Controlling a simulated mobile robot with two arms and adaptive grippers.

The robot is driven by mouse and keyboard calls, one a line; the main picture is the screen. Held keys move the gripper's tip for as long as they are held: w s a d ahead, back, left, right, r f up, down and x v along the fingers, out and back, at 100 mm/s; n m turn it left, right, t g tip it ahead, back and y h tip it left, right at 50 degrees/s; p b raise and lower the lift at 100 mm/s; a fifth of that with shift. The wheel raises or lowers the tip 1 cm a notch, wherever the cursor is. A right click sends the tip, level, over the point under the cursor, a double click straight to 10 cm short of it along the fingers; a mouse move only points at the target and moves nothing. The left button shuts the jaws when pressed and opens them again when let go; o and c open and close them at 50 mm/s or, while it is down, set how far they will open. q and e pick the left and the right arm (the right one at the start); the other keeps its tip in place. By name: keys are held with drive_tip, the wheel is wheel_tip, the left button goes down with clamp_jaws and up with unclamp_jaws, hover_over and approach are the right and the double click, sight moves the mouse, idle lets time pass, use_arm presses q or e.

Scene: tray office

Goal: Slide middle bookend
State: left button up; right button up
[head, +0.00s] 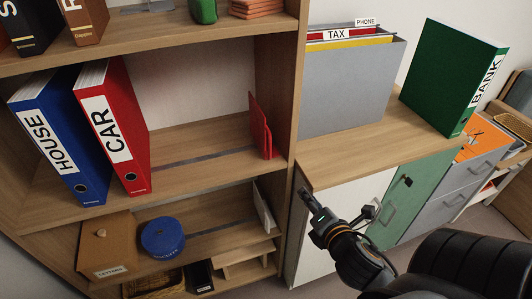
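The red bookend (261,127) stands upright at the right end of the middle shelf, close to the right side panel. A grey rail (205,158) runs along that shelf. A blue HOUSE binder (58,135) and a red CAR binder (112,128) stand at the shelf's left, with a wide gap between CAR and the bookend. My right gripper (310,200) is in front of the white cabinet door, below and right of the bookend, and apart from it. Its fingers show nearly edge-on, so their opening is unclear. My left gripper is out of view.
The lower shelf holds a brown letters box (107,242), a blue round container (162,238) and a white bookend (264,208). On the right counter stand a grey file box (350,85) and a green BANK binder (450,80). The bookcase side panel (283,90) separates counter and shelf.

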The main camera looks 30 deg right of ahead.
wheel_tip(320, 180, up, 6)
drive_tip(key=a+n+t+y, duration=0.1)
drive_tip(key=n+t, duration=0.1)
drive_tip(key=n, duration=0.4)
drive_tip(key=n+t+y, duration=0.2)
drive_tip(key=n+y, duration=0.1)
drive_tip(key=n, duration=0.5)
approach(270, 143)
use_arm(q)
drive_tip(key=p, duration=0.1)
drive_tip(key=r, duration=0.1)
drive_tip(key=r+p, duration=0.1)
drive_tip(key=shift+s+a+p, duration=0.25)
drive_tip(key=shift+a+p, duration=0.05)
use_arm(e)
drive_tip(key=w, duration=1)
drive_tip(key=shift+w+d, duration=0.15)
drive_tip(key=shift+w, duration=0.1)
clamp_jaws()
drive_tip(key=shift+f, duration=0.1)
